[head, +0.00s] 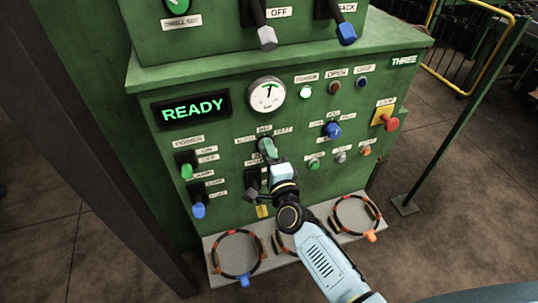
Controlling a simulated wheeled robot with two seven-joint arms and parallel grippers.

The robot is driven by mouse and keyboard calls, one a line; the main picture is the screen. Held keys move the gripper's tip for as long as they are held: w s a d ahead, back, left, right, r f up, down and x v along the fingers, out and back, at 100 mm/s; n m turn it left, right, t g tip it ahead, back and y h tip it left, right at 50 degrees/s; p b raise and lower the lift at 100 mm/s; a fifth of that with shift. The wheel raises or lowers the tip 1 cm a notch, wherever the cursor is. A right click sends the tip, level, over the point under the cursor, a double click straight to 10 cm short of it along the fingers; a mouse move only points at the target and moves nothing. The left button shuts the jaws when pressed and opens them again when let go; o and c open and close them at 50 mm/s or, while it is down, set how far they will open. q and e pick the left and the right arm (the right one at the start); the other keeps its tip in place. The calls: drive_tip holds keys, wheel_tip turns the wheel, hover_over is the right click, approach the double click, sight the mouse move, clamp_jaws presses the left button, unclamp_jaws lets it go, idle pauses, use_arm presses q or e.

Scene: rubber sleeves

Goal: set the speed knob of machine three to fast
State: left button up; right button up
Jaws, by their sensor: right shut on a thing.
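Machine three is the green cabinet (402,78) marked THREE, with a lit READY display (191,109). Its speed knob (267,147) is a grey-green knob below the gauge, with small labels to its left, above it and to its right; the upper one seems to read MED. My right gripper (272,160) reaches up from below and is shut on this knob, hiding its lower part. Which label the knob points to is hard to tell. My left gripper is not in view.
Switches with green (186,171) and blue (198,210) handles are to the left. A blue-handled selector (333,130) and a red stop button (391,124) are to the right. A green post (466,115) stands at right.

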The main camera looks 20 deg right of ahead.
drive_tip(key=shift+m, duration=0.6)
drive_tip(key=o, duration=1)
drive_tip(key=shift+s, duration=0.1)
drive_tip(key=s+f, duration=0.1)
drive_tip(key=s, duration=1.2)
drive_tip(key=shift+d, duration=0.1)
